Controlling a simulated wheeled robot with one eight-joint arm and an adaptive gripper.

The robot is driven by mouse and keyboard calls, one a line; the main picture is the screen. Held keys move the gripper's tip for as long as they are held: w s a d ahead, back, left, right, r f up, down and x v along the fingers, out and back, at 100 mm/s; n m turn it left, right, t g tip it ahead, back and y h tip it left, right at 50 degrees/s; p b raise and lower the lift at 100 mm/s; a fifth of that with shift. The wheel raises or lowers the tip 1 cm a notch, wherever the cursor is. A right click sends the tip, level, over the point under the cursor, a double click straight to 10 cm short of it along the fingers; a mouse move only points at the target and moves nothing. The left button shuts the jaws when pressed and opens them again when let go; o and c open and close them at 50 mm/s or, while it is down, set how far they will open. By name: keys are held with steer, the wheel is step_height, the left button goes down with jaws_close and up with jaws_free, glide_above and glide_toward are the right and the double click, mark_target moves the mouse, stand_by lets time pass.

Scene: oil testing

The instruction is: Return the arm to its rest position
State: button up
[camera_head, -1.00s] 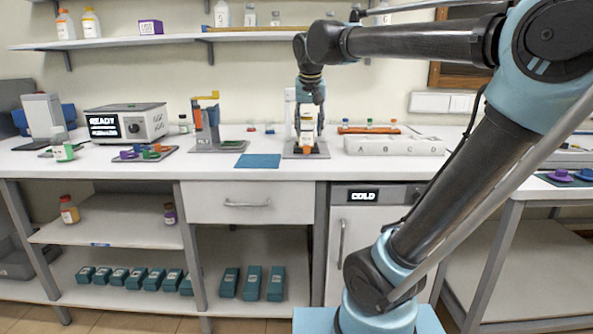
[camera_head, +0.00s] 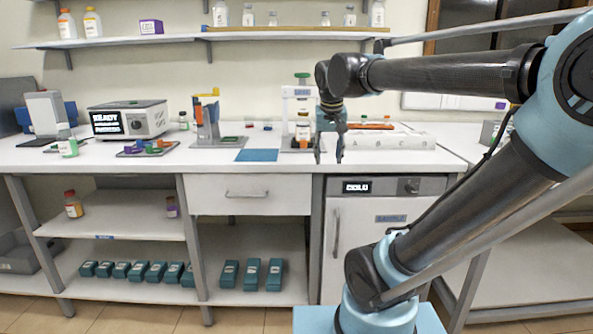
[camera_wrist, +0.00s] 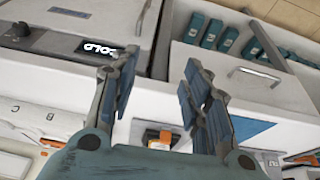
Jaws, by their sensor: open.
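My gripper (camera_head: 329,158) hangs from my arm in front of the bench's front edge in the head view, fingers pointing down. It is open and nothing is between its fingers. In the wrist view my gripper (camera_wrist: 153,98) shows its two fingers spread apart, with the bench edge and cabinet front beyond them. A bottle with an orange base label (camera_head: 303,143) stands in the white stand (camera_head: 299,93) behind and left of my gripper, apart from it. My arm reaches in from the right, partly covering the bench's right end.
A blue mat (camera_head: 257,155) lies left of the stand. A white lettered rack (camera_head: 392,142) stands to the right, partly behind my gripper. A centrifuge-like box (camera_head: 128,120) is at left. Shelves (camera_head: 110,40) run along the wall. Space before the bench is clear.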

steer(key=s+d+f, duration=0.4)
steer(key=s+f, duration=0.4)
steer(key=f, duration=0.3)
steer(key=s+d+f+g, duration=0.1)
steer(key=s+d+f, duration=0.4)
steer(key=s+f, duration=0.3)
step_height(320, 180, down, 3)
steer(key=shift+g, duration=0.3)
steer(key=shift+w, duration=0.15)
steer(key=shift+w+f, duration=0.2)
steer(key=shift+w, duration=0.15)
